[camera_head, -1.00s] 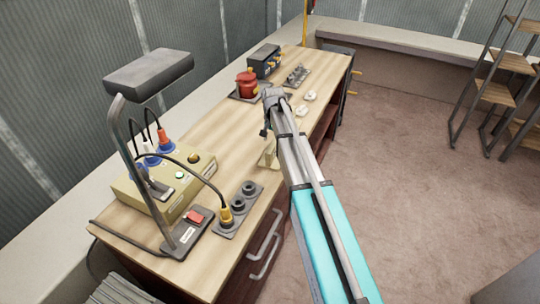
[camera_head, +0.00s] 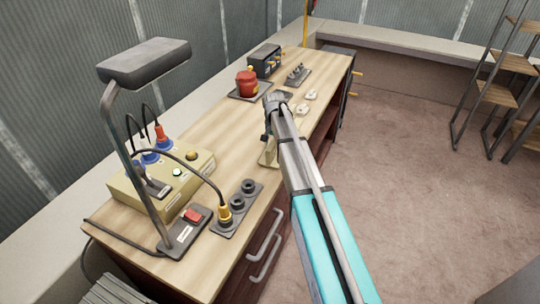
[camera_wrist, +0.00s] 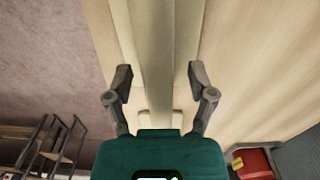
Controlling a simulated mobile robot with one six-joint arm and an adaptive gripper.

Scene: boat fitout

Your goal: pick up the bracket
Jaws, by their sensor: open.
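The bracket (camera_head: 268,157) is a cream-coloured piece near the front edge of the wooden workbench, partly hidden by my arm in the head view. In the wrist view the bracket (camera_wrist: 155,60) fills the middle as a long pale shape with a raised central rib. My gripper (camera_wrist: 160,80) is open, with one dark finger on each side of the rib and a gap on both sides. In the head view my gripper (camera_head: 268,133) is just above the bracket and mostly hidden by my wrist. Contact with the bracket cannot be told.
A lamp (camera_head: 145,63) and a yellow control box (camera_head: 165,185) stand on the near left of the workbench (camera_head: 215,130), beside a socket strip (camera_head: 237,207). A red pot (camera_head: 246,84), black box (camera_head: 264,60) and white pieces (camera_head: 302,109) sit farther back.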

